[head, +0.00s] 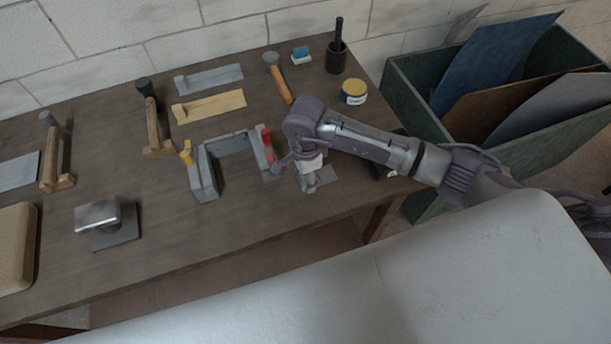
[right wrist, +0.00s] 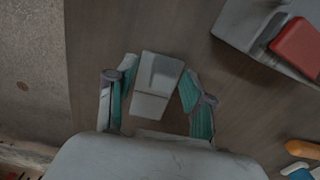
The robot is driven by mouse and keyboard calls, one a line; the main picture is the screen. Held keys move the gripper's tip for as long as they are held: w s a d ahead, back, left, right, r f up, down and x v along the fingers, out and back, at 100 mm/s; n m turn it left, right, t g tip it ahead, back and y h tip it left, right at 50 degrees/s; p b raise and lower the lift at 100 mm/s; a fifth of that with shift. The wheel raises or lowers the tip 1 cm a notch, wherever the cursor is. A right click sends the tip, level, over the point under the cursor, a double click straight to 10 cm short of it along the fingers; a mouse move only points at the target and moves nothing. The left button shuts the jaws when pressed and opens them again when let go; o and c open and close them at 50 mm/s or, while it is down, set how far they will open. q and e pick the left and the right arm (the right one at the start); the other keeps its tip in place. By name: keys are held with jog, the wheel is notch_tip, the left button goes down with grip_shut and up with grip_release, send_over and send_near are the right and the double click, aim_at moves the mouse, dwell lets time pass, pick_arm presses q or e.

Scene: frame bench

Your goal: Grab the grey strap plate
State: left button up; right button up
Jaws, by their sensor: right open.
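A small light-grey stepped piece (right wrist: 157,80) lies on the bench between the spread fingers of my right gripper (right wrist: 159,88) in the right wrist view. In the head view that gripper (head: 309,172) points down over a grey plate (head: 326,181) near the front edge, and the wrist hides part of it. The fingers stand apart with gaps on both sides of the piece. A long flat grey strip (head: 210,79) with a raised end lies at the back of the bench. I cannot tell which grey piece is the strap plate. My left gripper is not in view.
A grey U-shaped frame (head: 203,176) with red and yellow clamps stands just left of my right gripper. A beige strip (head: 210,106), an orange-handled hammer (head: 279,82) and a yellow tin (head: 353,92) lie behind. A green bin (head: 405,95) of sheets stands right.

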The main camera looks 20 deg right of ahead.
grip_shut()
jog(key=shift+w+r, duration=0.1)
jog(key=shift+r, duration=0.05)
